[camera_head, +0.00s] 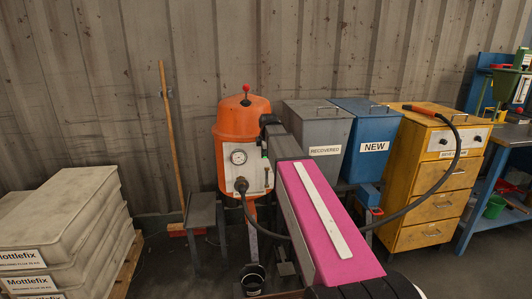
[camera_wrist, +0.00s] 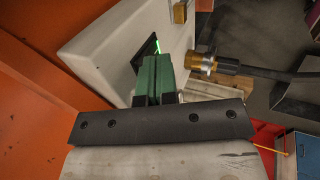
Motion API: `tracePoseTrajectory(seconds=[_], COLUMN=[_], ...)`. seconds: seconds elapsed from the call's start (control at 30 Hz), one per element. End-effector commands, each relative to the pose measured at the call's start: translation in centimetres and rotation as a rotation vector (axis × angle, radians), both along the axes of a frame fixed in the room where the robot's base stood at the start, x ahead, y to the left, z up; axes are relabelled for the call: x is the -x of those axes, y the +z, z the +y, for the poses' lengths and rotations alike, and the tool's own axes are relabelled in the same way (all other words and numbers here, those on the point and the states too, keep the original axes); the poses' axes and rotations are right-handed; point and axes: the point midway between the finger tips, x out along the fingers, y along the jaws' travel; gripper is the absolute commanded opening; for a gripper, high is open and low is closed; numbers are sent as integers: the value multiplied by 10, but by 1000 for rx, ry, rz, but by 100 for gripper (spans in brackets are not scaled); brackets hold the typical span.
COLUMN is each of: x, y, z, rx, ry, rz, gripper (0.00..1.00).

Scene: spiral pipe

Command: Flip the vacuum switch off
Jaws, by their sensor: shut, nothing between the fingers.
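The orange vacuum (camera_head: 245,118) stands against the back wall, with a round gauge (camera_head: 238,157) on its white front panel (camera_head: 228,178). In the wrist view, the white panel (camera_wrist: 100,45) carries a black switch plate (camera_wrist: 143,53) with a green lit part (camera_wrist: 157,45). My gripper (camera_wrist: 153,62) has green fingers pressed together, with nothing between them. Its tips are right at the switch plate and cover part of it. I cannot tell whether they touch it.
A brass hose fitting (camera_wrist: 205,66) with a black hose (camera_wrist: 265,78) sticks out just right of the fingers. Grey (camera_head: 314,125) and blue (camera_head: 362,130) bins and a yellow drawer cabinet (camera_head: 425,190) stand to the right. A small dark stand (camera_head: 202,215) is at left.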

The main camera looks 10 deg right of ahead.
Motion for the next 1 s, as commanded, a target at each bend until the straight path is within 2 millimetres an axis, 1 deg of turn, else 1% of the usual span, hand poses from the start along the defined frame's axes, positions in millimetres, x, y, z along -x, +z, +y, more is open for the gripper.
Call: tracePoseTrajectory(seconds=[0.03, 0.33, 0.73, 1.0], x=[-7, -4, -4, -4], y=[1, 2, 16, 17], z=[0, 0, 0, 0], rx=[0, 0, 0, 0], ry=[0, 0, 0, 0], rz=[0, -1, -1, 0], gripper=[0, 0, 0, 0])
